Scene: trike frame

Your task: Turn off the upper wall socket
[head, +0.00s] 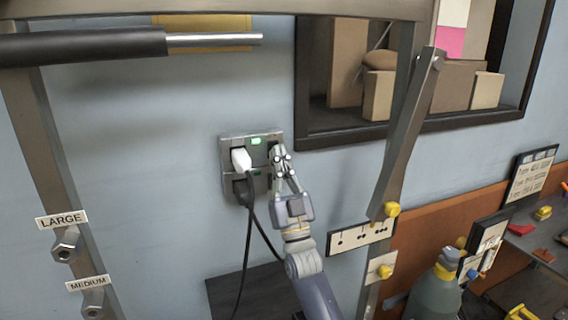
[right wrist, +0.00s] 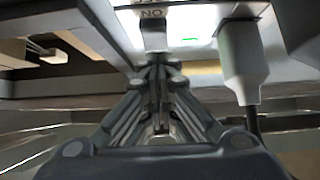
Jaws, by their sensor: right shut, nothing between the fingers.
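The wall socket (head: 262,134) is a grey double plate on the blue wall, with an upper and a lower unit. A white plug (head: 240,160) with a black cord sits in the upper unit, and a black plug (head: 242,189) sits in the lower one. A green light (head: 256,141) glows on the upper unit, and a dimmer green shows on the lower. My right gripper (head: 279,152) is shut and empty, its tips at the right side of the upper unit.
The metal trike frame (head: 408,135) stands between me and the wall, with a bar at upper left and labelled bolts (head: 66,245) at left. A window (head: 310,125) is at upper right. A bottle (head: 436,292) and a cluttered bench are at lower right.

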